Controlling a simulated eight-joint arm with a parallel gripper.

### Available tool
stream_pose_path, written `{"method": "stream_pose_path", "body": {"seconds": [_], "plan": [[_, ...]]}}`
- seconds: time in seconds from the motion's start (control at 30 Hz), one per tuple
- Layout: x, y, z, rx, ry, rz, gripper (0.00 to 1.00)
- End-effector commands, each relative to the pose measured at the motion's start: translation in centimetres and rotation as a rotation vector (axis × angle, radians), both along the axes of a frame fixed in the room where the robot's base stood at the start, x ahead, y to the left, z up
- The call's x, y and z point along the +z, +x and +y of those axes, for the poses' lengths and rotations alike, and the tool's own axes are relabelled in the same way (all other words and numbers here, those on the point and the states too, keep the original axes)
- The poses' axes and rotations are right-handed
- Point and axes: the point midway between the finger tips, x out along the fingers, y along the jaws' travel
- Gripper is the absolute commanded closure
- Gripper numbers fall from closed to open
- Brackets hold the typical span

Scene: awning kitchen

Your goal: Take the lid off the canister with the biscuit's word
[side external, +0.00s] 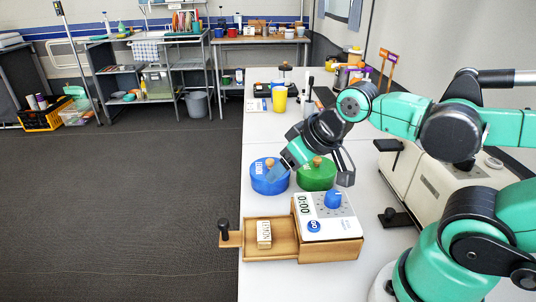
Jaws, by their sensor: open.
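A blue canister (270,179) and a green canister (316,179) stand side by side on the white counter. Each has a lid with a light wooden knob on top. White lettering shows on the blue one, too small to read surely. A pale biscuit (264,235) with dark letters lies in the pulled-out drawer (285,250) of a wooden box; its word is hard to read. My gripper (317,163) is open above the canisters, its fingers pointing down. It partly hides the green one, and I cannot tell whether it touches that knob.
The wooden box carries a white panel with a blue knob (333,198) and digits, in front of the canisters. A yellow cup (279,99) stands farther back. A cream appliance (425,185) stands at the right. The counter's left edge drops to the floor.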

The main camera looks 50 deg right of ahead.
Motion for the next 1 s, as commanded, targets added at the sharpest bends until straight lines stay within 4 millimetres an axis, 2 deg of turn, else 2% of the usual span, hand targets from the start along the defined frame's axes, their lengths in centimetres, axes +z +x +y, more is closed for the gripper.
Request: {"method": "stream_pose_path", "body": {"seconds": [0.77, 0.87, 1.0], "plan": [[0.1, 0.2, -0.1, -0.002, -0.001, 0.005, 0.38], [0.3, 1.0, -0.8, -0.009, -0.004, 0.024, 0.38], [0.4, 3.4, -2.7, -0.022, -0.012, 0.081, 0.38]]}}
